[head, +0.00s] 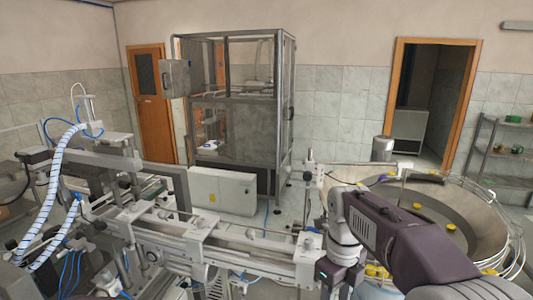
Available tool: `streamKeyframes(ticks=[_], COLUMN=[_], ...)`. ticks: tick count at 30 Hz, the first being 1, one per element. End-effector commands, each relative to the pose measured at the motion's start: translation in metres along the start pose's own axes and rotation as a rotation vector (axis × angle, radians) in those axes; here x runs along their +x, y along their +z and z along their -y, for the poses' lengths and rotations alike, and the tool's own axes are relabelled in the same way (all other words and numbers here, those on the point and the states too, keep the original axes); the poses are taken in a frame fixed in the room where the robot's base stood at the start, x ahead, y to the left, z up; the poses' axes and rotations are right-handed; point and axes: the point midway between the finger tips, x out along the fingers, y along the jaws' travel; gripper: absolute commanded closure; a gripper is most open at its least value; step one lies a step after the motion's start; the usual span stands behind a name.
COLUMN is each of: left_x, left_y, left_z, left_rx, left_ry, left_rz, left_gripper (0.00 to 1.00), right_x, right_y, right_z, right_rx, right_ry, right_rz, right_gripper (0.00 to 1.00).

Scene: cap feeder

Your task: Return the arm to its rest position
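My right arm (410,245) reaches in from the lower right corner. Its dark upper link runs to a light grey joint and then down to a dark wrist part (337,272) at the bottom edge. The fingers of my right gripper do not show; they are below the frame or hidden by the arm. The arm stands in front of the left side of a large round feeder bowl (489,222) and hides part of it. My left arm and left gripper are not in view.
Yellow caps (450,227) lie in the bowl. A conveyor rail (255,245) with clamps runs across the front left. A glass-walled machine cabinet (235,130) stands behind, with a low white box (222,189) before it. A shelf (505,150) is at right.

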Motion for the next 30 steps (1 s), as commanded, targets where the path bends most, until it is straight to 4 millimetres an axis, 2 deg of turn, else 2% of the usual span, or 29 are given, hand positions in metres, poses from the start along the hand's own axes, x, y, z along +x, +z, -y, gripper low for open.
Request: streamKeyframes(ticks=[1, 5, 6, 8, 9, 12, 13, 17, 18, 21, 25, 30], left_x=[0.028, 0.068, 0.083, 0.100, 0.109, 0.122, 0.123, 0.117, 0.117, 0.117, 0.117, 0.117], left_y=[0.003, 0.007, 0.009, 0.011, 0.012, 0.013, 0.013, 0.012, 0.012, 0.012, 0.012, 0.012], left_z=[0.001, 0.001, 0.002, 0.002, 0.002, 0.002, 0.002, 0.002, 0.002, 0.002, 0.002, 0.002], left_rx=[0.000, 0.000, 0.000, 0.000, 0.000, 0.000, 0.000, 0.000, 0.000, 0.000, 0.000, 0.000], left_ry=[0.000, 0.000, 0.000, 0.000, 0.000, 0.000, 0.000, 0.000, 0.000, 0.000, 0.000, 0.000], left_rz=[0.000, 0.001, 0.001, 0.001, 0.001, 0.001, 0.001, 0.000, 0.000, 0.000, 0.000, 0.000], left_gripper=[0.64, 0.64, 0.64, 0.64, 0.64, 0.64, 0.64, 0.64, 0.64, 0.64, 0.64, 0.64], right_x=[0.038, 0.111, 0.138, 0.177, 0.200, 0.245, 0.255, 0.277, 0.282, 0.285, 0.283, 0.283], right_y=[-0.007, -0.028, -0.036, -0.049, -0.057, -0.076, -0.081, -0.094, -0.094, -0.086, -0.077, -0.076], right_z=[-0.001, -0.006, -0.008, -0.013, -0.016, -0.026, -0.029, -0.038, -0.038, -0.032, -0.025, -0.025], right_rx=[-0.030, -0.240, -0.351, -0.555, -0.710, -1.123, -1.251, -1.789, -1.933, -2.220, -2.423, -2.473], right_ry=[0.009, 0.028, 0.033, 0.036, 0.034, 0.017, 0.009, -0.051, -0.075, -0.158, -0.218, -0.219], right_rz=[-0.011, -0.021, -0.019, -0.012, -0.004, 0.014, 0.019, 0.025, 0.021, -0.004, -0.037, -0.043], right_gripper=[0.52, 0.52, 0.52, 0.52, 0.52, 0.52, 0.52, 0.52, 0.52, 0.52, 0.52, 0.52])
